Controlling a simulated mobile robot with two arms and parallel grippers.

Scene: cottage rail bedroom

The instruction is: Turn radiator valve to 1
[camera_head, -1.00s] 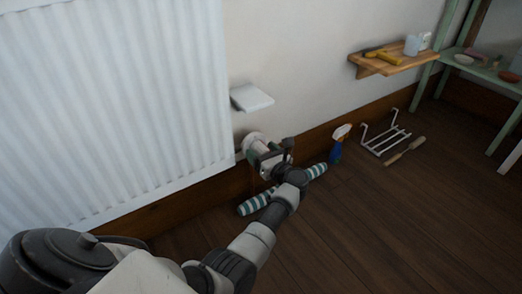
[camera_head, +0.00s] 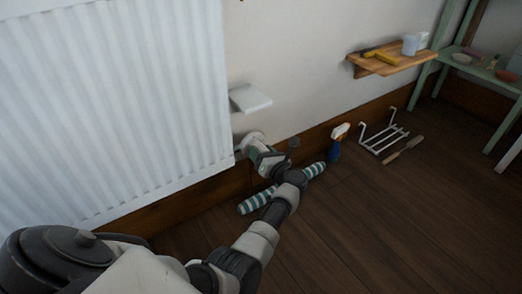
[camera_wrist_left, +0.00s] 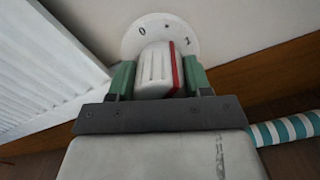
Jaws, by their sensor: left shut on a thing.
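The radiator valve shows in the left wrist view as a white ribbed knob (camera_wrist_left: 154,68) with a red stripe along its right side. Behind it is a round white dial (camera_wrist_left: 130,42) marked 0, a dot and 1. The stripe's upper end lies between the dot and the 1. My left gripper (camera_wrist_left: 156,78) is shut on the knob, one green finger on each side. In the head view the left gripper (camera_head: 268,161) reaches the wall at the radiator's lower right, hiding most of the knob. My right gripper is not in view.
The white radiator (camera_head: 110,100) stands left of the valve, with a small white shelf (camera_head: 250,98) above. A striped roll (camera_head: 258,200) lies beneath my wrist. A spray bottle (camera_head: 337,143), a white rack (camera_head: 384,140) and a wooden-handled tool (camera_head: 402,151) are to the right. The front-right floor is clear.

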